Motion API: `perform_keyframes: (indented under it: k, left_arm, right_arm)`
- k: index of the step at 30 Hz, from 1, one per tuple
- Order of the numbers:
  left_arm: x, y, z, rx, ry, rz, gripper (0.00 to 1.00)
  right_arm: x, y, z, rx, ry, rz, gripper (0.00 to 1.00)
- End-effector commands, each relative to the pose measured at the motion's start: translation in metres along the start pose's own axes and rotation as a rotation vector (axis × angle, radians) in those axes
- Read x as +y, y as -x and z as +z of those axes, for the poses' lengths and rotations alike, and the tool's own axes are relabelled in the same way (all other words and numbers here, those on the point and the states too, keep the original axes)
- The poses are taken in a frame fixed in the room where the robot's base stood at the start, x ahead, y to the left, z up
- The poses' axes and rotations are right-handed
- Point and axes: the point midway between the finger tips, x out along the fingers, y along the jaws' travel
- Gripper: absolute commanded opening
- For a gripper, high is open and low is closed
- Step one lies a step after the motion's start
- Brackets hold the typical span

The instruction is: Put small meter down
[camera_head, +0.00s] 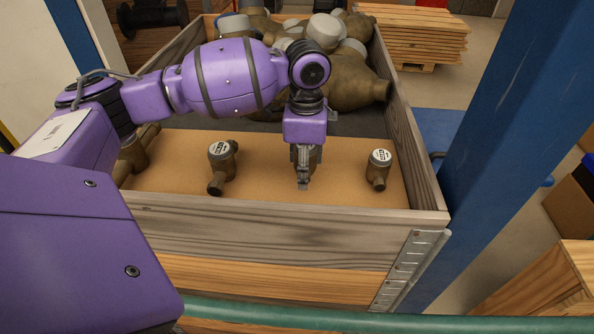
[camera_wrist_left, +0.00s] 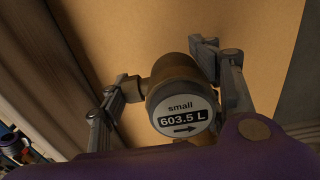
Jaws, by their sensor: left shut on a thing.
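My left gripper (camera_head: 304,180) points down into the wooden crate (camera_head: 290,235), over its tan bottom sheet. In the left wrist view its fingers (camera_wrist_left: 168,100) are shut on a small meter (camera_wrist_left: 180,108), one finger on each side. The meter is brass with a pale face reading "small" and "603.5 L". In the head view the gripper mostly hides this meter. Whether it touches the sheet, I cannot tell. My right gripper is not in view.
Another small brass meter (camera_head: 379,170) stands to the right and one (camera_head: 221,165) to the left of the gripper. A further brass meter (camera_head: 132,155) is partly behind my arm. Large meters (camera_head: 345,80) are piled at the back. A blue post (camera_head: 505,130) stands right of the crate.

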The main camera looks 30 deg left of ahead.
Motion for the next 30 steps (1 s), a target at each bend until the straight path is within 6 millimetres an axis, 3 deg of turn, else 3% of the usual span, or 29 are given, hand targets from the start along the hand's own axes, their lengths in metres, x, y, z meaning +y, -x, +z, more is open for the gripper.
perform_keyframes:
  k: [4,10,23,24,27,30]
  left_arm:
    - [-0.010,-0.010,-0.002,0.002,0.000,-0.002,0.16]
    - [-0.008,-0.037,-0.001,0.001,-0.001,-0.004,0.16]
    - [-0.009,-0.041,-0.001,0.003,0.000,-0.005,0.16]
    - [-0.008,-0.042,-0.001,0.002,0.000,-0.004,0.64]
    - [-0.008,-0.042,-0.001,0.002,0.000,-0.003,0.77]
    - [-0.008,-0.042,-0.001,0.001,-0.001,-0.003,0.77]
  right_arm:
    - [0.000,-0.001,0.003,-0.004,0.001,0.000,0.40]
    - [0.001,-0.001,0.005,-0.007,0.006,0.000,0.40]
    - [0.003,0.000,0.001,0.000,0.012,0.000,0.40]
    - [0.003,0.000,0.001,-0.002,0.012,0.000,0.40]
    - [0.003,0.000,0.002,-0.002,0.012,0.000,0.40]
    - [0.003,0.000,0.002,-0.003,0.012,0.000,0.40]
